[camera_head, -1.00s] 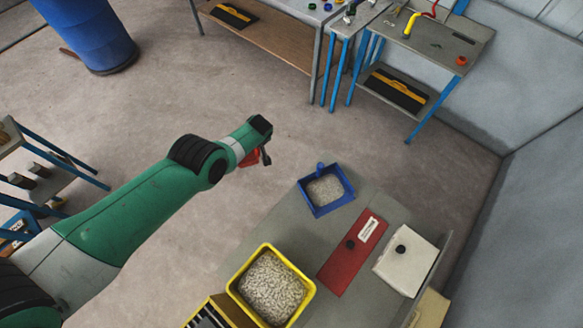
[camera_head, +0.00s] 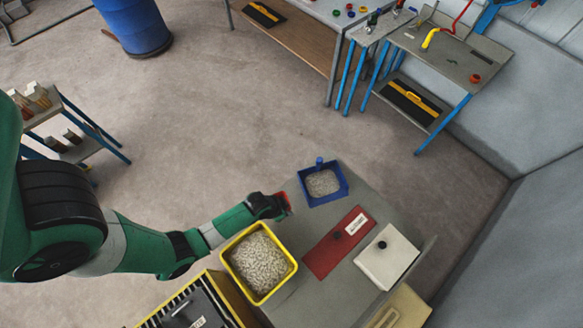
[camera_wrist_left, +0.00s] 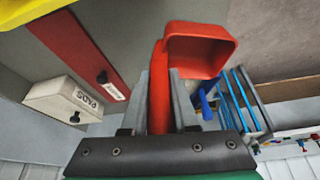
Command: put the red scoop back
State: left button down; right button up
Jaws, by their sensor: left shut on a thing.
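The red scoop is in my left gripper. In the head view a small part of the scoop (camera_head: 286,204) shows at the tip of my left gripper (camera_head: 276,206), between the yellow bin and the blue bin. In the left wrist view the red scoop (camera_wrist_left: 200,48) has its square bowl beyond the fingers, and its handle runs between the two grey fingers of my left gripper (camera_wrist_left: 162,88), which are shut on it. My right gripper is not in view.
The grey table (camera_head: 320,290) holds a yellow bin (camera_head: 239,281) of pale pellets, a blue bin (camera_head: 331,199) with pale granules and a blue handle, a flat red box (camera_head: 325,258) and a white box (camera_head: 387,257). Bare floor (camera_head: 230,130) lies beyond.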

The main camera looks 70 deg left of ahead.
pick_arm(q)
jog(key=shift+s+d+r+m, duration=0.25)
jog(key=shift+d+m, duration=0.05)
jog(key=shift+d, duration=0.15)
jog(key=shift+a+f+b, duration=0.1)
jog(key=shift+f+b, duration=4.1)
jog(key=shift+f, duration=0.9)
jog(key=shift+r, duration=0.1)
jog(key=c, duration=1.1)
grip_release()
jog(key=shift+f, duration=0.2)
jog(key=shift+c, duration=0.2)
jog(key=o, duration=0.5)
jog(key=shift+c, duration=0.2)
jog(key=shift+r, duration=0.1)
